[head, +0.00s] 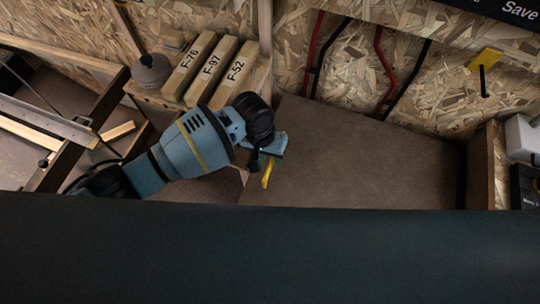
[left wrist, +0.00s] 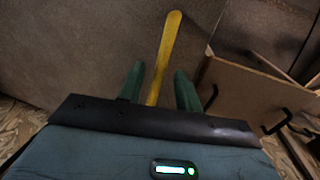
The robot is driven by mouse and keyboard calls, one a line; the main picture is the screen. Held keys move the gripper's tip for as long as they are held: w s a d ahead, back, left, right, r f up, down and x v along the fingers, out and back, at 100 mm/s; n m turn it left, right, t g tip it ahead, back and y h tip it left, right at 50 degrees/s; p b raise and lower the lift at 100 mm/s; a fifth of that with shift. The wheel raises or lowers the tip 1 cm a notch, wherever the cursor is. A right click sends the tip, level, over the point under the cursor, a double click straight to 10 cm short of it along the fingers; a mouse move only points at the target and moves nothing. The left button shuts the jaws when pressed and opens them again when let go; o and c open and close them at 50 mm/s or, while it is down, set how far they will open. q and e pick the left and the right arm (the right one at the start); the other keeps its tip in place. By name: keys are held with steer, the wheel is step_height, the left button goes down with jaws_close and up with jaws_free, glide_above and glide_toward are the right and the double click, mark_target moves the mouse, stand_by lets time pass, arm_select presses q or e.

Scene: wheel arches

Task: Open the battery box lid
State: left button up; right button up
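The battery box lid appears to be the flat brown panel (head: 365,155) below the wood-chip wall in the head view; it lies flat, and its near edge is hidden by a dark surface. A yellow strap (head: 267,175) shows at its left side and also in the left wrist view (left wrist: 168,42). My left gripper (head: 273,160) is over the panel's left edge. In the left wrist view its two green fingers (left wrist: 159,72) stand apart, with the strap running between them and a gap on each side. My right gripper is in neither view.
Wooden blocks (head: 208,75) marked F-76, F-97 and F-52 stand on a shelf behind my left arm, beside a grey round object (head: 150,70). Red and black cables (head: 384,75) run down the wall to the panel's back. A wooden board with black handles (left wrist: 255,100) shows in the wrist view.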

arm_select(q)
steer(key=shift+f, duration=0.1)
steer(key=shift+c, duration=0.2)
jaws_close()
